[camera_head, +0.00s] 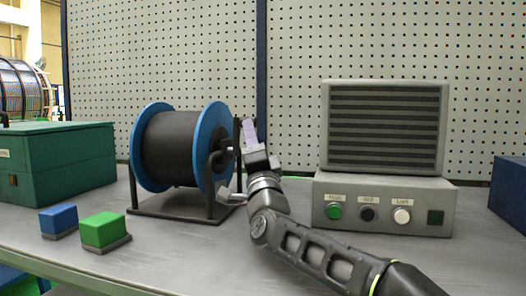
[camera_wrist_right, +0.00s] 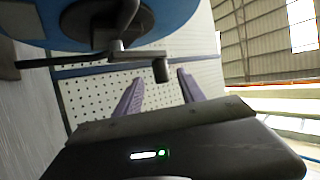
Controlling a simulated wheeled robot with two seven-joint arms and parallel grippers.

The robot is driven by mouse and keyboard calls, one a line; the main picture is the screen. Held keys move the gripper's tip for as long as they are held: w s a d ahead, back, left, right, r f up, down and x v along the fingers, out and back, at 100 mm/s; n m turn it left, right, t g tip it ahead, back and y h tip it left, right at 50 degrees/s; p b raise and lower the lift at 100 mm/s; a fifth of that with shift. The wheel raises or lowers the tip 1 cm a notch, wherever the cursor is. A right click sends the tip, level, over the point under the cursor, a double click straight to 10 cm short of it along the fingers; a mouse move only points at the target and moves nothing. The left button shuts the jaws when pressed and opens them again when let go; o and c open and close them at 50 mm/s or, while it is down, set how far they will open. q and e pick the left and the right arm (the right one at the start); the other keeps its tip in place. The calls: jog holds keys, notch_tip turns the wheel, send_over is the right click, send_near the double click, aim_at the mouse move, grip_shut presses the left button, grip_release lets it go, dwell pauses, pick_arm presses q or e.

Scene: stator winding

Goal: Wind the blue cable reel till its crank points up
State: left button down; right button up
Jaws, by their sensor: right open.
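The blue cable reel (camera_head: 216,118) stands on a dark base at the left centre of the table, with black cable between its blue flanges. Its blue flange also fills the upper left of the right wrist view (camera_wrist_right: 170,15). The dark crank (camera_head: 238,133) is on the reel's right side, its handle above hub height and partly hidden by my gripper. My right gripper (camera_head: 250,122) is open beside it, purple fingers up. In the wrist view the crank's handle (camera_wrist_right: 160,70) shows between the spread fingertips (camera_wrist_right: 158,77); contact cannot be told. My left gripper is out of view.
A blue block (camera_head: 58,219) and a green block (camera_head: 103,230) sit in front of the reel. A green box (camera_head: 62,160) stands at the left. A grey control box with buttons (camera_head: 384,185) and a louvred unit (camera_head: 386,85) stand right of my arm. A perforated panel (camera_head: 170,60) closes the back.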

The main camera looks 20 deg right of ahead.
pick_arm(q)
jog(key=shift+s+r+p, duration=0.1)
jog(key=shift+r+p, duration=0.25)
jog(key=shift+p, duration=0.05)
pick_arm(e)
jog(key=s+a, duration=0.2)
jog(key=s, duration=1)
jog(key=shift+s+f, duration=0.35)
jog(key=shift+s, duration=0.05)
